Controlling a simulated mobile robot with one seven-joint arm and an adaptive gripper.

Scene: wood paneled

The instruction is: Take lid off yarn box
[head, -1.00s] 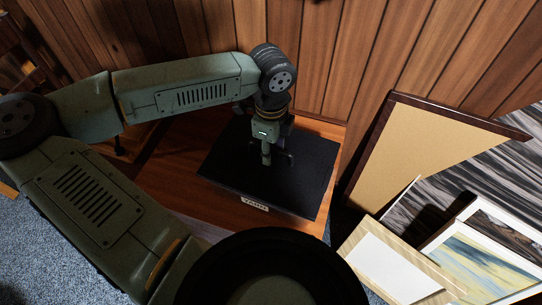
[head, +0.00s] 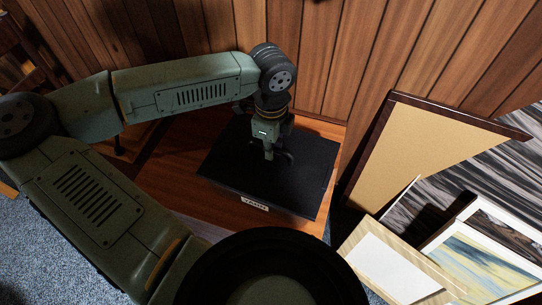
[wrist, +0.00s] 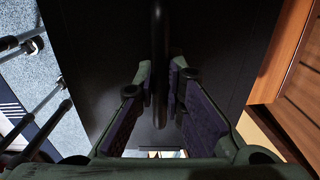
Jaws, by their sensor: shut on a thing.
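The yarn box stands on a wooden surface, with a white label (head: 255,204) reading YARN on its front edge. Its flat black lid (head: 225,165) covers the top and fills the middle of the wrist view. My gripper (head: 279,158) is over the lid, right of its middle. In the wrist view, my gripper (wrist: 161,80) has its two padded fingers on either side of a dark bar-like handle (wrist: 159,35) on the lid and is shut on it. The lid appears to sit flat on the box. The inside of the box is hidden.
A wood-paneled wall (head: 320,60) rises close behind the box. A framed board (head: 405,150) and several pictures (head: 480,265) lean at the right. The wooden surface (head: 165,170) shows bare left of the box. Blue carpet (head: 55,240) lies below.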

